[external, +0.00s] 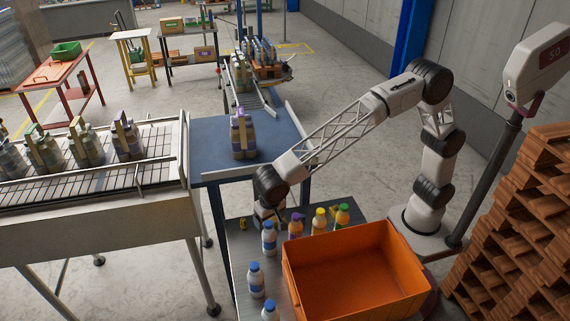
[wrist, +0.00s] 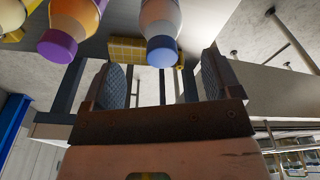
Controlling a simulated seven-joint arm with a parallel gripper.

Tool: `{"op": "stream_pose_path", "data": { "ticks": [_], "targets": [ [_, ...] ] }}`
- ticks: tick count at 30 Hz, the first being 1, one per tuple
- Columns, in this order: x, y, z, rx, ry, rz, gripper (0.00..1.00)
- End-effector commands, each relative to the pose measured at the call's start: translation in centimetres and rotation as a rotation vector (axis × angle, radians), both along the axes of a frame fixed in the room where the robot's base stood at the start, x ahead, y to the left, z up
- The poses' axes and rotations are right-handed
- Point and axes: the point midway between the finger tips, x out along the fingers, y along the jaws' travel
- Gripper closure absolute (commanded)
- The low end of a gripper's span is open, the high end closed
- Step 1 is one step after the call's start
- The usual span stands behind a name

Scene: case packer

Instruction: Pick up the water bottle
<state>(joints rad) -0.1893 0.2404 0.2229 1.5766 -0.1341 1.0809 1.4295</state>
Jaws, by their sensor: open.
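Several bottles stand on the grey table by the orange crate. Three have blue caps and white bodies with blue labels: one at the back (external: 269,240), one in the middle (external: 256,281) and one at the front (external: 270,311). Which is the water bottle I cannot tell for sure. My gripper (external: 267,218) is low, just behind the back blue-capped bottle. In the wrist view my gripper (wrist: 165,82) is open and empty. A blue-capped bottle (wrist: 161,22) lies ahead, roughly in line with the gap between the fingers; contact is not visible.
Beside it stand purple-capped (external: 295,226), yellow-capped (external: 319,222) and green-capped (external: 342,217) bottles. The empty orange crate (external: 355,285) is close on the right. A conveyor (external: 95,215) runs at left.

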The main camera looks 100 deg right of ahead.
Motion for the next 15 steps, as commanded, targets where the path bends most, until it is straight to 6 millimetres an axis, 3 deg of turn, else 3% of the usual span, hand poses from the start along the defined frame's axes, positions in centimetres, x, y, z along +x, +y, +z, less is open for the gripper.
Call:
{"op": "stream_pose_path", "data": {
  "ticks": [8, 15],
  "targets": [
    [0.0, 0.0, -0.4, 0.000, 0.001, 0.000, 0.16],
    [0.2, -0.1, -2.7, 0.000, 0.003, 0.001, 0.16]
  ]
}}
